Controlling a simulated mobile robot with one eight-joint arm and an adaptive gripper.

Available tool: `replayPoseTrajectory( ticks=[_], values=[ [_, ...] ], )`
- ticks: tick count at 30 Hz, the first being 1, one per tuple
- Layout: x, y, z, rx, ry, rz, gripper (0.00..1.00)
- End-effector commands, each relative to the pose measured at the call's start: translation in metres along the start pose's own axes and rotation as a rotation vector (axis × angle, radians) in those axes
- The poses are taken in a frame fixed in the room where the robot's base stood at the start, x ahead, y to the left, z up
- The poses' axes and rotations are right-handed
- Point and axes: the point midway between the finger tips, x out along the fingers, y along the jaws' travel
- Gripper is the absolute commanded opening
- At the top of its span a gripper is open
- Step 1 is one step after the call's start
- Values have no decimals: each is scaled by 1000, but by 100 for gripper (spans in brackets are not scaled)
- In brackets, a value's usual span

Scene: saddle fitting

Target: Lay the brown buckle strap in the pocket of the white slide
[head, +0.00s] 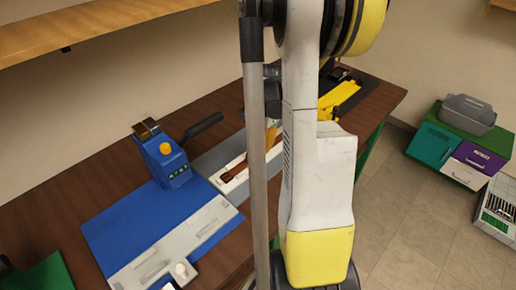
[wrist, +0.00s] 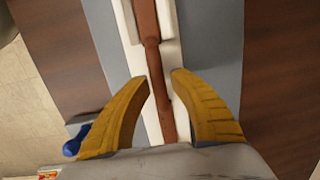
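The brown buckle strap (wrist: 151,45) runs lengthwise along the white slide (wrist: 133,58) in the wrist view, with raised white walls on both sides at its far part. A thicker band crosses the strap near the middle. In the head view the strap (head: 236,169) lies on the slide (head: 233,183), partly hidden by my arm. My gripper (wrist: 160,78) is open, with one yellow finger on each side of the strap and slide. The fingers look apart from the strap; their height above it is unclear. The strap's near end is hidden by my gripper's body.
A blue press (head: 172,166) with an orange knob and black lever stands left of the slide. A blue mat (head: 120,232) carries a pale grey fixture (head: 195,238). Yellow parts (head: 338,98) lie at the back right. Coloured boxes (head: 452,150) stand on the floor at right.

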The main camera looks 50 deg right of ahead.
Motion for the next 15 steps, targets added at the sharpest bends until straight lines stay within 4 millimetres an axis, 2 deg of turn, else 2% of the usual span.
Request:
replayPoseTrajectory(
  ticks=[3, 9, 15],
  values=[
    [-31, 0, 1, 1, 0, 0, 27],
    [-75, 0, 0, 1, 0, 0, 27],
    [-100, 0, 0, 0, 0, 0, 27]
  ],
)
